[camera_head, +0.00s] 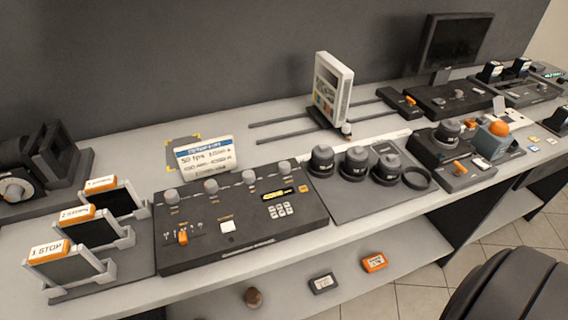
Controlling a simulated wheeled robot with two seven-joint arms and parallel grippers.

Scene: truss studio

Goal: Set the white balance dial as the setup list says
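A dark control panel (240,255) lies on the bench at the centre left. A row of several grey knobs runs along its back edge, including a leftmost knob (172,197) and a rightmost knob (284,167). Their labels are too small to read, so I cannot tell which is the white balance dial. The panel also has an orange switch (182,237), a white button (228,226), a small lit display (272,197) and a keypad. A white card with a blue header (206,154) stands behind the panel; it reads "50 fps", other lines are blurred. Neither gripper is in view.
Framed filters with orange tags (75,213) stand at left. Several black lenses (354,162) stand right of the panel. A white checker board (333,88) stands behind. A lower shelf (395,250) holds small boxes. A large dark rounded shape (510,285) fills the bottom right.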

